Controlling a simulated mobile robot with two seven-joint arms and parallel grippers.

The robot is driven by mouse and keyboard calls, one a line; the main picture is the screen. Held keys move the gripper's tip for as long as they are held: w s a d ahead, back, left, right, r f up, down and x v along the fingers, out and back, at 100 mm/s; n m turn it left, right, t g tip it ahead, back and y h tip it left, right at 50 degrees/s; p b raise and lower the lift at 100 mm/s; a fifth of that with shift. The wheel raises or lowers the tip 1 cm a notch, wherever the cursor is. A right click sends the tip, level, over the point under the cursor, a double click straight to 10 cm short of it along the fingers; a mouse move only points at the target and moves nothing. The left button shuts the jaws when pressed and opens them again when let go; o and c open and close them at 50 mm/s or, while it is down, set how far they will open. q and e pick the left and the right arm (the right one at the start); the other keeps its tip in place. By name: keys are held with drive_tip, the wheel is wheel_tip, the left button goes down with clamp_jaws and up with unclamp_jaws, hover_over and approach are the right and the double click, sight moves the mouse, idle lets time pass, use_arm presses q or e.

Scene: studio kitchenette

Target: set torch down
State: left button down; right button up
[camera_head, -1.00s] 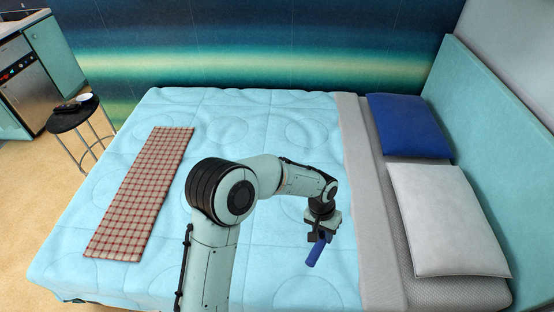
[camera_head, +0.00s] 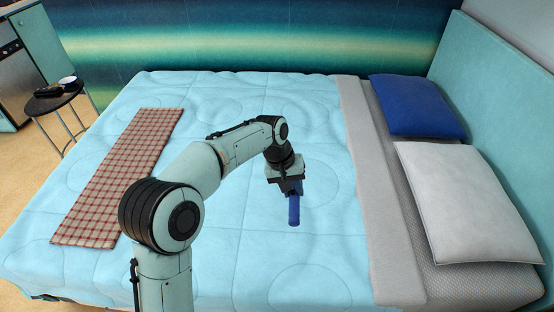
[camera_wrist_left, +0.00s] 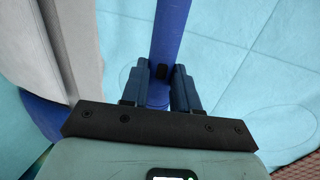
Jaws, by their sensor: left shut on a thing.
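The torch (camera_head: 294,210) is a blue cylinder, held over the light-blue quilt of the bed (camera_head: 310,255) in the head view. My left gripper (camera_head: 291,190) is shut on it, and the torch sticks out below the fingers, roughly upright in the picture. In the left wrist view the torch (camera_wrist_left: 168,35) runs up from between the two fingers of my left gripper (camera_wrist_left: 166,88), with a small dark button on its side. I cannot tell whether its far end touches the quilt. My right gripper is not in view.
A red checked runner (camera_head: 120,175) lies on the left of the bed. A blue pillow (camera_head: 415,105) and a white pillow (camera_head: 470,200) lie at the right by the headboard. A black stool (camera_head: 52,98) with small items stands at the far left. The middle of the quilt is clear.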

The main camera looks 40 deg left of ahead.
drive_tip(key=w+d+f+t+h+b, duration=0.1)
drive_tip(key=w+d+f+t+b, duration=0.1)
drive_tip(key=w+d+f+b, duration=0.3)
use_arm(q)
drive_tip(key=shift+f, duration=9.8)
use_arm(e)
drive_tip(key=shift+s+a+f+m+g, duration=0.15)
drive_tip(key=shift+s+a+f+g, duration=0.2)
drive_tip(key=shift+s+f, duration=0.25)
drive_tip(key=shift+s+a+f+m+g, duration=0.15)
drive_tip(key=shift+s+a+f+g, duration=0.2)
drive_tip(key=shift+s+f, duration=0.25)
use_arm(q)
drive_tip(key=shift+f, duration=0.2)
drive_tip(key=c, duration=0.8)
unclamp_jaws()
drive_tip(key=shift+c, duration=0.2)
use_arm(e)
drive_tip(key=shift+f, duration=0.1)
